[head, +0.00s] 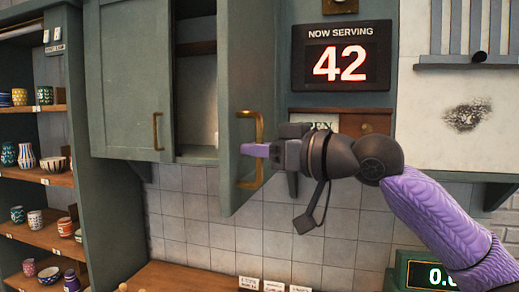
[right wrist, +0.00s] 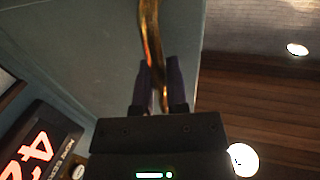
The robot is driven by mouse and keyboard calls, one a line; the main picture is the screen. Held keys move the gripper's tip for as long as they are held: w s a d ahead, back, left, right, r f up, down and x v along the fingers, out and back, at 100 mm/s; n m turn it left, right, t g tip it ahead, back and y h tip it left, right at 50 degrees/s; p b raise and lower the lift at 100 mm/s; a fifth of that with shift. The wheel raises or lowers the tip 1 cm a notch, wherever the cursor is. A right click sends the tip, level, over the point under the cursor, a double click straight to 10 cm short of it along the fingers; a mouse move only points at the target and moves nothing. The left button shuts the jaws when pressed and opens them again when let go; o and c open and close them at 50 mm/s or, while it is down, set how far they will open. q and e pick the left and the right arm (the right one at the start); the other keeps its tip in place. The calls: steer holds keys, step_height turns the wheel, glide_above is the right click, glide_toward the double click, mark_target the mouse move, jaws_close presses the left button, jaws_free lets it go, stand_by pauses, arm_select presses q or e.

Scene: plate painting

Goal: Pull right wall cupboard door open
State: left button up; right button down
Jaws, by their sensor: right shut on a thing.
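The right wall cupboard door (head: 235,70) is grey-green and stands swung partly open, showing the shelved inside of the cupboard (head: 196,78). Its brass bar handle (head: 259,122) is upright near the door's free edge. My right gripper (head: 252,150) reaches in from the right and is shut on this handle. In the right wrist view the two dark fingers (right wrist: 160,75) close around the brass handle (right wrist: 149,25), with the door panel (right wrist: 90,45) to the left. The left cupboard door (head: 125,75) is grey-green with its own brass handle (head: 157,131). My left gripper is not in view.
A "Now Serving 42" sign (head: 340,56) hangs on the wall right of the door. Open shelves (head: 48,178) with several painted cups and vases stand at the left. A wooden counter (head: 180,277) with small labels lies below, and a green-framed display (head: 428,272) at the lower right.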

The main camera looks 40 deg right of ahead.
steer(key=c, duration=1)
jaws_free()
steer(key=shift+s+d+f+b, duration=0.1)
steer(key=shift+s+f+b, duration=0.05)
steer(key=shift+b, duration=0.2)
steer(key=b+v, duration=0.7)
steer(key=v, duration=0.2)
steer(key=shift+s+d, duration=0.1)
steer(key=shift+s, duration=0.15)
